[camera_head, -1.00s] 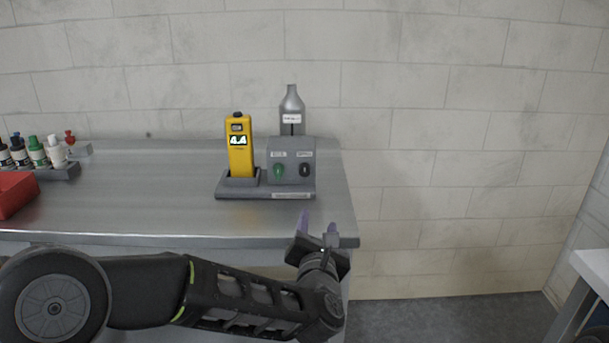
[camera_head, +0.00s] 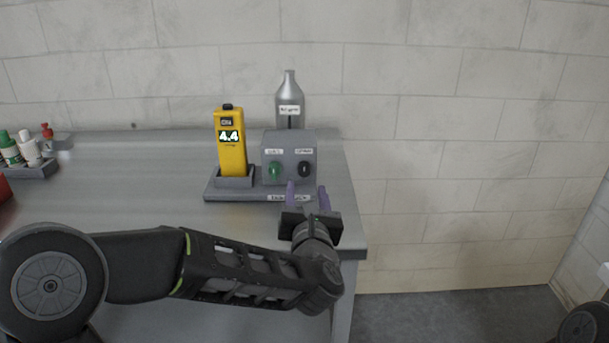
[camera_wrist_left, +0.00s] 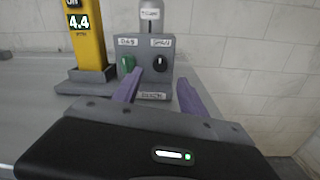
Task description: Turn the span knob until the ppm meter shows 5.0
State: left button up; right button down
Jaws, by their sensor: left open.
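The yellow ppm meter (camera_head: 231,158) stands upright in its grey holder and reads 4.4; it also shows in the left wrist view (camera_wrist_left: 87,47). Beside it on the right is a grey box (camera_head: 289,150) with two knobs. The black span knob (camera_head: 304,169) is on the right of its face, and in the left wrist view the knob (camera_wrist_left: 160,63) is clear of the fingers. My left gripper (camera_head: 307,194) is open and empty, its purple fingers pointing at the box from in front and below the knob, apart from it. My right gripper is not in view.
A green knob (camera_head: 274,171) sits left of the span knob. A grey bottle (camera_head: 289,96) stands behind the box. Small bottles (camera_head: 28,148) stand in a rack at the far left. The steel bench (camera_head: 130,185) is clear between rack and meter.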

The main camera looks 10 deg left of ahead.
aim_at(304, 173)
pick_arm(q)
jog(key=p+x, duration=0.1)
jog(key=x, duration=0.6)
jog(key=shift+w, duration=0.1)
grip_shut()
dwell(0.4)
